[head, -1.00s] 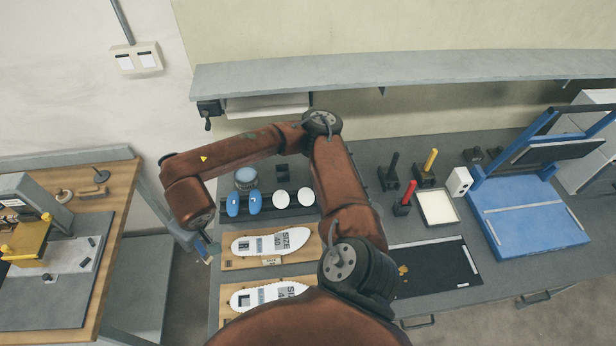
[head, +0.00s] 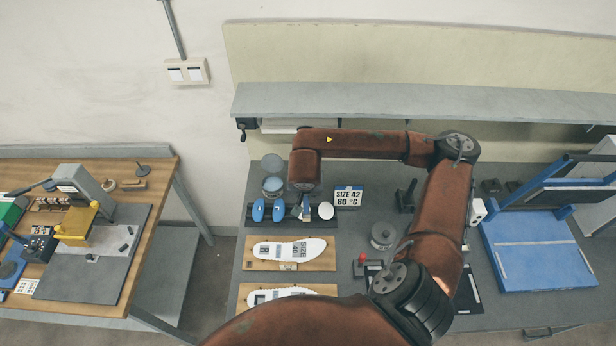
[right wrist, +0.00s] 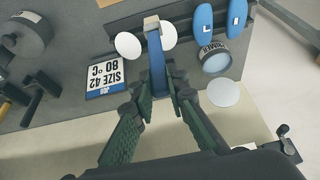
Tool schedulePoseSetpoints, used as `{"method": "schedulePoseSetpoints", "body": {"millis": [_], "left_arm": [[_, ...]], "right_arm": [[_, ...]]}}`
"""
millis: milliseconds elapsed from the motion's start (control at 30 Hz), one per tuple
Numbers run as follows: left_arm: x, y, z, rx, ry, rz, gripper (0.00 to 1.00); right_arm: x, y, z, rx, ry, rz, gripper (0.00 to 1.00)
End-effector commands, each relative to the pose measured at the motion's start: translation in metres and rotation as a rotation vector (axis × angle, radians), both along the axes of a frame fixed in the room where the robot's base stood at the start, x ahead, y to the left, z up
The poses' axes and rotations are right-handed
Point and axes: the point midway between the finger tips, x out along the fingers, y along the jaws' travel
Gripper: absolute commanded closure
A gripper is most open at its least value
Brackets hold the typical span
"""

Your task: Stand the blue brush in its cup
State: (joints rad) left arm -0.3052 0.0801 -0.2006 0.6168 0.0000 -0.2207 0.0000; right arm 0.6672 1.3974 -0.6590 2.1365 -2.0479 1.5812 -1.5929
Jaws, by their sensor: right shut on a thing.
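My right gripper (head: 304,190) is shut on the blue brush (right wrist: 156,62), with its green fingers (right wrist: 161,88) around the handle. The brush's pale bristle end points away from the fingers. It is over the black rack (right wrist: 188,24), between two white ovals (right wrist: 128,45); whether it touches anything there I cannot tell. In the head view the brush (head: 306,208) shows just below the gripper. I cannot tell which cup belongs to the blue brush; my arm hides part of that area. My left gripper is not in view.
A size sign (head: 348,196) and a grey round pot (head: 383,236) stand right. White insoles (head: 290,250) lie in front. A shelf (head: 400,102) overhangs the bench's back.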

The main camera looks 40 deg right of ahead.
Motion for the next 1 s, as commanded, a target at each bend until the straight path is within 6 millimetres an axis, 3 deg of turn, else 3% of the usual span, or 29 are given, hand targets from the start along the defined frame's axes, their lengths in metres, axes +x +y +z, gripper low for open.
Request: {"method": "schedulePoseSetpoints", "body": {"millis": [700, 767, 1000], "left_arm": [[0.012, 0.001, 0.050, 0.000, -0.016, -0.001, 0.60], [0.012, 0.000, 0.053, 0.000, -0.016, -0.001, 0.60], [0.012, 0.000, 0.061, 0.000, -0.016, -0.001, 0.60]], "right_arm": [[0.134, -0.112, 0.002, 0.002, -0.002, -0.003, 1.00], [0.143, -0.119, 0.002, 0.003, -0.001, -0.001, 1.00], [0.141, -0.118, -0.029, 0.001, 0.001, 0.002, 1.00]]}}
